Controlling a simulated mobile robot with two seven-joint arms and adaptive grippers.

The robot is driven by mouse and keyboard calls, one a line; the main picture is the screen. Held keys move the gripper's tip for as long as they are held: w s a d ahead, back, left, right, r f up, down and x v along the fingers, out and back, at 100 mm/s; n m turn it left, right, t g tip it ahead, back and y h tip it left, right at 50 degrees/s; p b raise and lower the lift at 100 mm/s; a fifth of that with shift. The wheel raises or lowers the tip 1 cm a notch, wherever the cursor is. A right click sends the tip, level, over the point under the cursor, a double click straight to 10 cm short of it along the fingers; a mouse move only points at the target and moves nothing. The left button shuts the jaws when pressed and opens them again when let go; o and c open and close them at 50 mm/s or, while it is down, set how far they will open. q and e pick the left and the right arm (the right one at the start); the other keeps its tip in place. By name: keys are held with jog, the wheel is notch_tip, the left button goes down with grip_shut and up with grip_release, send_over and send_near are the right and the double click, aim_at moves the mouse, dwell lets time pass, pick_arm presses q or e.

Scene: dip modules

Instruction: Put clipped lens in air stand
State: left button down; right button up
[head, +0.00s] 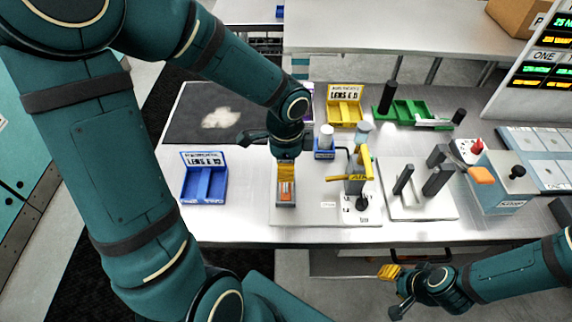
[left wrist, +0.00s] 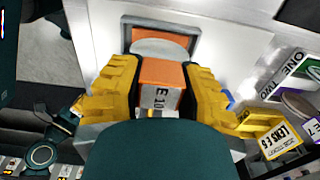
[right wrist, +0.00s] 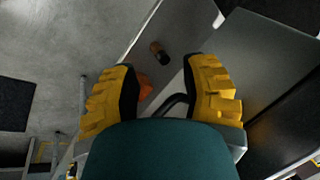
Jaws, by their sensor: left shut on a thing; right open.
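My left gripper (head: 286,172) is shut on an orange clip, which shows between the yellow fingers in the left wrist view (left wrist: 158,80) with a label like "E 10". A pale round lens (left wrist: 160,48) sits at the clip's far end, in front of a grey frame (left wrist: 192,32). In the head view the clip (head: 286,190) is at a small grey stand (head: 286,205) on a light plate, left of the yellow air nozzle (head: 360,180). Whether the lens is seated is hidden. My right gripper (head: 393,288) is open and empty off the table's front edge.
A blue tray (head: 204,190) is at left, with a yellow lens tray (head: 345,112) and a green tray (head: 405,112) behind. A grey fixture (head: 422,185) and a box with an orange button (head: 497,183) stand at right. The front left table strip is clear.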

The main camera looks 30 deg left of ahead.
pick_arm(q)
jog(key=shift+f, duration=0.1)
jog(key=c, duration=0.7)
grip_release()
jog(key=shift+r, duration=0.3)
notch_tip(320, 180, up, 10)
jog(key=p, duration=0.2)
jog(key=shift+r+p, duration=0.2)
jog(key=shift+p, duration=0.1)
jog(key=shift+r, duration=0.7)
